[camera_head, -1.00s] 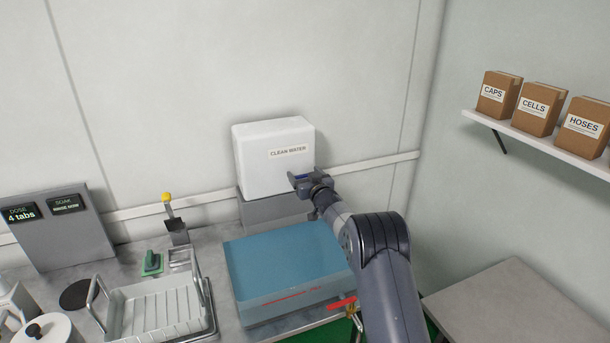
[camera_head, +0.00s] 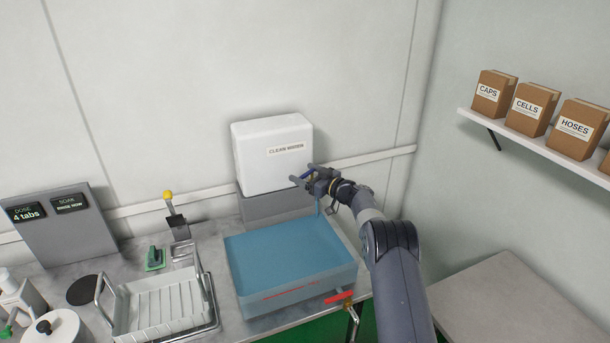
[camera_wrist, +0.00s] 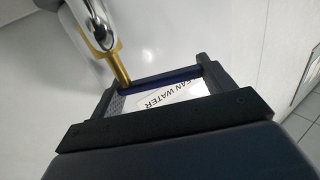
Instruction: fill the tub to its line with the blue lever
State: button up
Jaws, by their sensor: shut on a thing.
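The white tank labelled CLEAN WATER (camera_head: 262,150) stands at the back on a grey block. My gripper (camera_head: 311,178) is at its front right, shut on the blue lever (camera_wrist: 170,76). In the wrist view the lever lies across between the two fingers, beside a brass and chrome tap (camera_wrist: 105,55). A thin blue stream (camera_head: 319,206) shows below the gripper, above the tub. The blue see-through tub (camera_head: 300,298) stands below with water in it. A red line (camera_head: 290,291) marks its front wall; I cannot tell exactly how the water level sits against it.
A red-handled drain tap (camera_head: 339,297) sticks out at the tub's front right. A white rack (camera_head: 160,305) and a yellow-knobbed lever (camera_head: 168,196) stand to the left. Boxes sit on the right wall shelf (camera_head: 535,146). A bare grey surface (camera_head: 500,300) lies right.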

jog(key=shift+n+g+y, duration=0.4)
jog(key=shift+g, duration=0.1)
jog(key=o, duration=1.4)
jog(key=shift+d, duration=0.1)
jog(key=b+v, duration=0.2)
jog(key=v, duration=0.9)
jog(key=shift+b, duration=0.4)
